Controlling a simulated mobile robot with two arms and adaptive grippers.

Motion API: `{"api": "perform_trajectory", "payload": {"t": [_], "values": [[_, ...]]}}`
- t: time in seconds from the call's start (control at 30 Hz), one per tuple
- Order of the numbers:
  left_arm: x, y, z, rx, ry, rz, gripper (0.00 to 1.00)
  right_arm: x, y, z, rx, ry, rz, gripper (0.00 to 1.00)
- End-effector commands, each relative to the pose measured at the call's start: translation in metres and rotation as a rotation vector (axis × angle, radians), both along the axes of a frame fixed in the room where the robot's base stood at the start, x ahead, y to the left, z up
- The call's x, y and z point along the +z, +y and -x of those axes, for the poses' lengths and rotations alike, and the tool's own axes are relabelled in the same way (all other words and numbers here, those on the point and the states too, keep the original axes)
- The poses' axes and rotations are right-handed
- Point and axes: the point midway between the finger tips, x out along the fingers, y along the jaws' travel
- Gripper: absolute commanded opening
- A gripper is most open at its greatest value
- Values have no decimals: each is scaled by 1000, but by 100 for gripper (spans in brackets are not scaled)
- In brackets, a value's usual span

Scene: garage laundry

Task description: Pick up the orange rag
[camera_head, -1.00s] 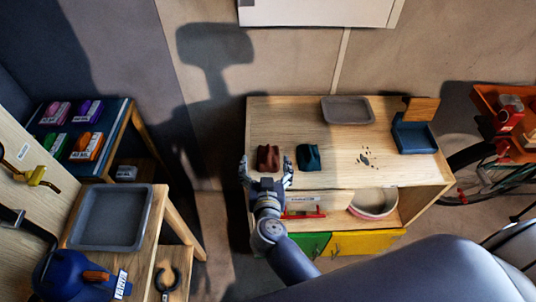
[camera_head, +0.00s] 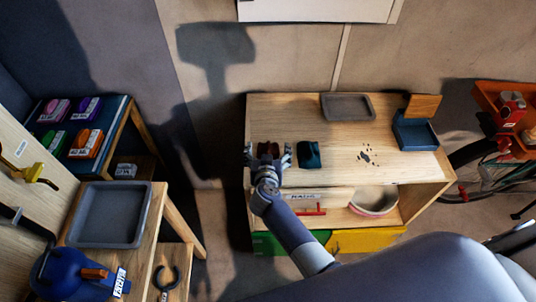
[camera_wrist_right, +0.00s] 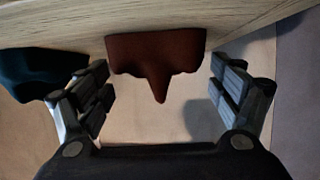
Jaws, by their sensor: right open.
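The orange rag (camera_head: 268,147) shows as a dark rust-coloured folded cloth near the left front of the wooden bench top. It also shows in the right wrist view (camera_wrist_right: 155,52), with a pointed corner hanging down. My right gripper (camera_head: 268,154) is open, with one finger on each side of the rag. In the wrist view my right gripper (camera_wrist_right: 170,95) has clear gaps between its fingers and the cloth. A dark teal rag (camera_head: 309,155) lies just right of it on the bench, and partly shows in the wrist view (camera_wrist_right: 38,72). My left gripper is not in view.
The wooden bench (camera_head: 290,115) also holds a grey tray (camera_head: 347,107), a blue box (camera_head: 414,133) and small dark bits (camera_head: 366,153). A round bowl (camera_head: 373,202) sits on its shelf. Another grey tray (camera_head: 108,214) stands on a bench at the left.

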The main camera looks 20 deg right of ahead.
Motion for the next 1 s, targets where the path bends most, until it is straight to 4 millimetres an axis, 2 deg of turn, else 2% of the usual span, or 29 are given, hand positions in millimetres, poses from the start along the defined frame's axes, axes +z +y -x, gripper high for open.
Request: {"api": "perform_trajectory", "payload": {"t": [0.27, 0.3, 0.5, 0.83, 1.0], "values": [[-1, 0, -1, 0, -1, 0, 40, -2, -2, -5, 0, 1, 0, 86], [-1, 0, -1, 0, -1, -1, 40, -2, -2, -5, 0, 1, 0, 84], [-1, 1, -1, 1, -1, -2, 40, -2, -2, -5, 0, 1, 0, 38], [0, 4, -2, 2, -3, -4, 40, -1, -2, -5, 0, 1, 0, 38], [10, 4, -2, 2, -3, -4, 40, 20, -2, -5, 0, -2, 0, 38]]}}
